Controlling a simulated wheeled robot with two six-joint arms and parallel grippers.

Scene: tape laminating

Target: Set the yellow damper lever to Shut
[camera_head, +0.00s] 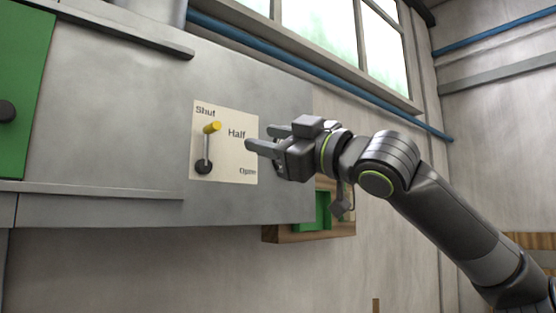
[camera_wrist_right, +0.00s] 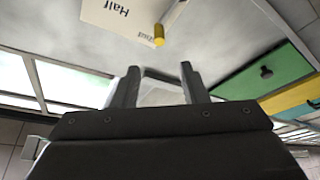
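The damper lever has a grey rod on a dark pivot and a yellow knob (camera_head: 212,127). It stands nearly upright, leaning slightly right, with the knob just below the word Shut on the cream label plate (camera_head: 222,168). Half is to its right and Open at lower right. My right gripper (camera_head: 259,138) is to the right of the lever, near Half, apart from the knob. In the right wrist view its fingers (camera_wrist_right: 158,88) are spread with nothing between them, and the yellow knob (camera_wrist_right: 159,36) shows beyond them. My left gripper is not in view.
The plate is on a grey metal panel (camera_head: 110,100). A green door (camera_head: 22,90) with a dark knob is at far left. A wood-framed green box (camera_head: 315,215) is below my right gripper. A ledge (camera_head: 90,190) runs along the panel's lower left.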

